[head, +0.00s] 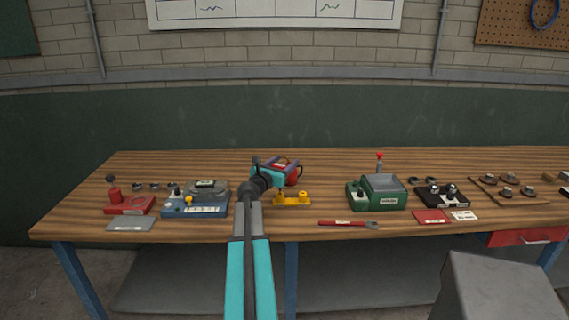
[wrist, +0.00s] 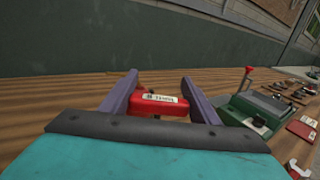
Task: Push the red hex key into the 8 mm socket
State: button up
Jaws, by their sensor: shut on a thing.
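My gripper (head: 285,170) is over the middle of the bench in the head view. In the wrist view its two purple fingers (wrist: 159,84) are shut on a red thing (wrist: 153,104) with a white label. The label is too small to read, and I cannot tell whether this is the hex key. The red thing shows partly behind my gripper in the head view (head: 293,174). I cannot make out any 8 mm socket marking. A yellow block (head: 292,200) with two raised knobs sits on the bench just below and in front of my gripper.
A green box (head: 383,193) with a red-topped upright stands to the right. A red wrench (head: 347,223) lies near the front edge. A blue-grey device (head: 195,204) and a red device (head: 130,205) stand at left. Black fixture (head: 441,195) and several small parts are farther right.

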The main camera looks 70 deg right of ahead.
jog(key=shift+f+b, duration=2)
jog(key=shift+f, duration=0.3)
dwell(1.0)
jog(key=o, duration=1.1)
jog(key=shift+o, duration=0.2)
jog(key=shift+a, duration=0.15)
jog(key=w+a+b, duration=0.1)
jog(key=w+a, duration=0.1)
jog(key=a, duration=1.1)
jog(key=shift+a+b, duration=0.2)
jog(key=shift+b, duration=0.15)
jog(key=shift+w, duration=0.1)
